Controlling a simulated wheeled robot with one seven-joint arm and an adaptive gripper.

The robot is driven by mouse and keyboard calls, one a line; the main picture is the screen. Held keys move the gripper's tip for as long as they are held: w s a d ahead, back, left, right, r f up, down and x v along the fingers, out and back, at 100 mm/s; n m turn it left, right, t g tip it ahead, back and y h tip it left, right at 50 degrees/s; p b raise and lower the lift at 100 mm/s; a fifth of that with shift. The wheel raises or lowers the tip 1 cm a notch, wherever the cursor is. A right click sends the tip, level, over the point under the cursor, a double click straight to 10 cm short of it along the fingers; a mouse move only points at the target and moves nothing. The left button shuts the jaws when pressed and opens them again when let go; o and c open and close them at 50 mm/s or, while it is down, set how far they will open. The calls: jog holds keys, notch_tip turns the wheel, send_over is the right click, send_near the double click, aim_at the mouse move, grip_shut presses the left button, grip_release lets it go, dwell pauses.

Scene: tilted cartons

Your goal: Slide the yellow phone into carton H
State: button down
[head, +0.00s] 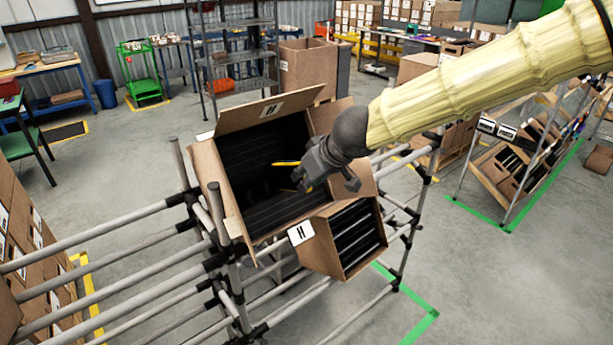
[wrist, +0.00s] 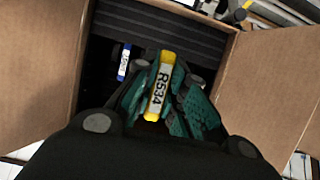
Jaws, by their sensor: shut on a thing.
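The yellow phone (wrist: 160,86), its edge labelled R534, is upright between the teal finger pads of my gripper (wrist: 160,100) in the wrist view. In the head view it is a thin yellow edge (head: 286,163) by the fingers. My gripper (head: 299,174) is shut on it, over the open mouth of carton H (head: 211,177).
A blue-labelled item (wrist: 124,62) stands in the carton to the left of the phone. Open flaps (wrist: 270,80) flank the mouth. A smaller open box (head: 348,240) with dark slots adjoins at the lower right. Grey rack pipes (head: 150,255) extend left.

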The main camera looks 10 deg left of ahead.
aim_at(280, 180)
jog(key=shift+w+a, duration=0.1)
jog(key=shift+a, duration=0.05)
dwell(0.5)
jog(key=shift+w+a+f, duration=0.2)
jog(key=shift+a, duration=0.05)
jog(key=shift+w+a+f+p, duration=0.2)
jog(key=shift+p, duration=0.2)
jog(key=shift+w+a+f, duration=0.15)
jog(key=shift+a, duration=0.1)
jog(key=shift+w+a+f+p, duration=0.45)
jog(key=shift+w+a, duration=0.05)
jog(key=shift+a, duration=0.1)
jog(key=shift+w+a+f+p, duration=0.4)
jog(key=shift+w+a, duration=0.05)
jog(key=shift+a, duration=0.15)
dwell(1.1)
jog(key=shift+w+a+f+p, duration=0.55)
jog(key=shift+w+a+f, duration=0.2)
jog(key=shift+a, duration=0.2)
jog(key=shift+w+a+f, duration=0.15)
jog(key=shift+a+f, duration=0.05)
jog(key=shift+w+a+f+p, duration=0.75)
jog(key=shift+a+f+p, duration=0.05)
jog(key=shift+a+p, duration=0.25)
dwell(2.0)
